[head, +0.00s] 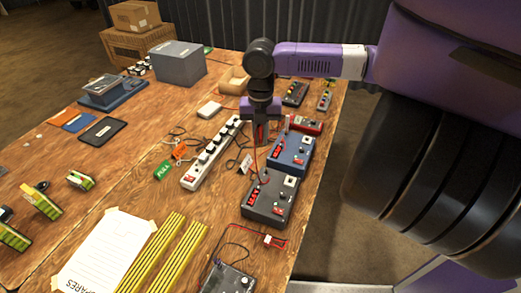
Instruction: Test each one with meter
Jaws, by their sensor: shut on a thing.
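My gripper (261,134) points down over the table at the back of the charger row. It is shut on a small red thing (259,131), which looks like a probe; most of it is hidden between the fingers. A thin red lead runs down near it. A red meter-like device (309,126) lies just right of the gripper, partly hidden by a blue charger box (292,148). A dark grey charger box (271,199) sits in front of the blue one. A black box (228,281) is at the bottom edge, cut off.
A white power strip (211,153) lies left of the gripper, with black cords, a green tag (163,170) and an orange tag (180,150). Yellow strips (168,252) and a SPARES sheet (105,254) lie at front left. More small devices (295,93) stand behind.

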